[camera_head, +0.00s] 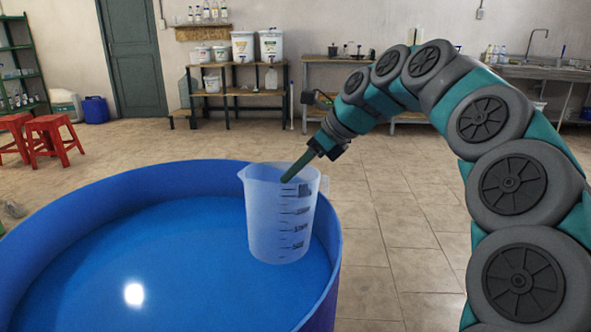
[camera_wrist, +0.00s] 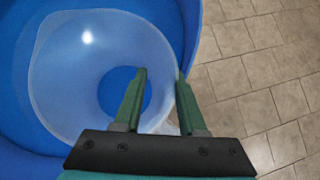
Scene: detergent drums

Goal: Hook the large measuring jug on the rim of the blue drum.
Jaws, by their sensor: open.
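The large measuring jug (camera_head: 282,225) is translucent, with dark scale marks. It is upright at the inner right side of the blue drum (camera_head: 60,215), and its top stands above the rim. Its handle (camera_head: 324,185) is on the right by the drum's rim; I cannot tell whether it hooks over the rim. My gripper (camera_head: 286,178) reaches down from the right to the jug's mouth. In the wrist view my gripper (camera_wrist: 160,72) is open, with one finger over the jug's mouth and the other by its right edge. The jug (camera_wrist: 60,75) and drum rim (camera_wrist: 193,30) also show there.
Blue liquid (camera_head: 130,270) fills the drum's lower part. Tiled floor (camera_head: 400,220) is open to the right and behind. Red stools (camera_head: 50,140) stand at the left. A shelf with white buckets (camera_head: 243,47) and a sink bench (camera_head: 530,70) are far back.

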